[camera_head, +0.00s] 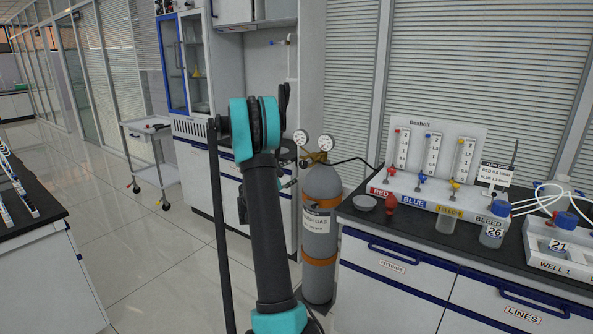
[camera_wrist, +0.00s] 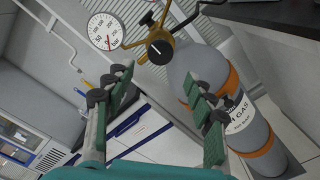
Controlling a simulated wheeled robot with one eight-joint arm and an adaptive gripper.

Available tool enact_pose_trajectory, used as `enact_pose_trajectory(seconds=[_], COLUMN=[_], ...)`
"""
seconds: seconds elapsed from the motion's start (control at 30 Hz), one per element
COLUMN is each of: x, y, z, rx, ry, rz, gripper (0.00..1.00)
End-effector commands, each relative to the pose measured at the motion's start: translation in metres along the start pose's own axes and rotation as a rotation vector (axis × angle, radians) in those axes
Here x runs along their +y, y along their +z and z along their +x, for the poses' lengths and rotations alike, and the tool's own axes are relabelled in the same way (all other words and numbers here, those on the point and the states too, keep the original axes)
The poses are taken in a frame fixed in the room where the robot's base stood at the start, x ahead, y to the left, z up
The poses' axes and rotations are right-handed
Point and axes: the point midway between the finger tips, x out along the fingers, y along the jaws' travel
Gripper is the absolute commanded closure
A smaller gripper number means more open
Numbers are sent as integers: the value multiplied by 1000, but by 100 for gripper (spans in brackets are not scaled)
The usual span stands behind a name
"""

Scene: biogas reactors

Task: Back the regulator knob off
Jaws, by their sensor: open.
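The regulator knob (camera_wrist: 160,52) is black with a pale mark and sits on the brass regulator body (camera_wrist: 135,42) in the wrist view. A round white gauge (camera_wrist: 103,32) is to its left. The grey gas cylinder (camera_wrist: 201,62) with orange bands is to its right and also stands in the head view (camera_head: 323,185). My gripper (camera_wrist: 156,76) is open and empty. Its two green-padded fingers point toward the knob, which shows between and beyond their tips, apart from them.
A trolley (camera_head: 147,150) stands at the left back. Open floor (camera_head: 140,250) lies left of my arm.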

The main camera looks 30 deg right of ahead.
Motion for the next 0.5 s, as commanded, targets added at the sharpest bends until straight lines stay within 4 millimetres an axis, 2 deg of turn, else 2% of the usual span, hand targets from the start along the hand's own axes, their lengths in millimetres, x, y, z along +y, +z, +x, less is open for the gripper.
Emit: enact_pose_trajectory(seconds=[0.1, 0.2, 0.5], x=[0, 0, 0], y=[-1, 0, 0], z=[-14, -20, -22], rx=[2, 1, 0], ry=[1, 0, 0], rz=[0, 0, 0], gripper=[45, 45, 45])
